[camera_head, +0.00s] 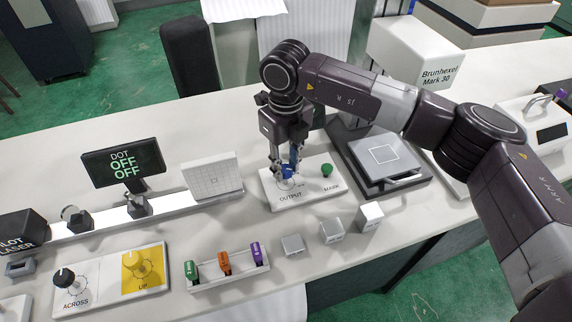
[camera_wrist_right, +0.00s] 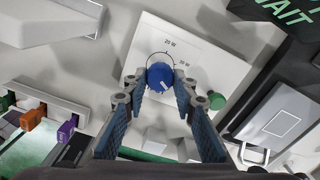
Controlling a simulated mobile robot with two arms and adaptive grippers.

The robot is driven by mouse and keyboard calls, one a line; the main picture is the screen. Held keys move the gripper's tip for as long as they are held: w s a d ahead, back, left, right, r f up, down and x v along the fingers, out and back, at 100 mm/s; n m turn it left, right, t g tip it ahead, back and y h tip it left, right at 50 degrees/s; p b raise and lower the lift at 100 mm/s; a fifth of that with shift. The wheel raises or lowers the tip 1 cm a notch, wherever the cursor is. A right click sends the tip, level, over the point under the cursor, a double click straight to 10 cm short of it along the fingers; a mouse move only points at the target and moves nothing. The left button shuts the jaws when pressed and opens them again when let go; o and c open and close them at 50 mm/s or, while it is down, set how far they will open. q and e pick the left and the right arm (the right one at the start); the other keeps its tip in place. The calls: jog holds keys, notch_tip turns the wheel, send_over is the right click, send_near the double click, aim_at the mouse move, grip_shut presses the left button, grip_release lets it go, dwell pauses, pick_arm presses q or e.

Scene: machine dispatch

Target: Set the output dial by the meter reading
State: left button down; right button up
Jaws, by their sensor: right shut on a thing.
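The blue output dial (camera_head: 287,172) stands on the white OUTPUT/MARK panel (camera_head: 308,188) in the middle of the counter. In the right wrist view the dial (camera_wrist_right: 159,74) shows a round blue top, with small scale numbers on the panel behind it. My right gripper (camera_head: 286,166) points down over the panel and is shut on the dial, one finger on each side. The green MARK button (camera_head: 327,170) is to the right of the dial, apart from the fingers. A black display (camera_head: 124,163) reads "DOT OFF OFF". My left gripper is not in view.
A flat plate device (camera_head: 385,160) is right of the panel, with a Brunhexel Mark 30 box (camera_head: 415,55) behind. Small grey blocks (camera_head: 331,230) stand in front. A tray with coloured tags (camera_head: 228,273) and the ACROSS/UP knob panel (camera_head: 110,280) are front left.

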aim_at(286, 169)
jog(key=o, duration=1.2)
jog(key=shift+c, duration=0.2)
notch_tip(286, 169, up, 12)
jog(key=shift+r, duration=0.1)
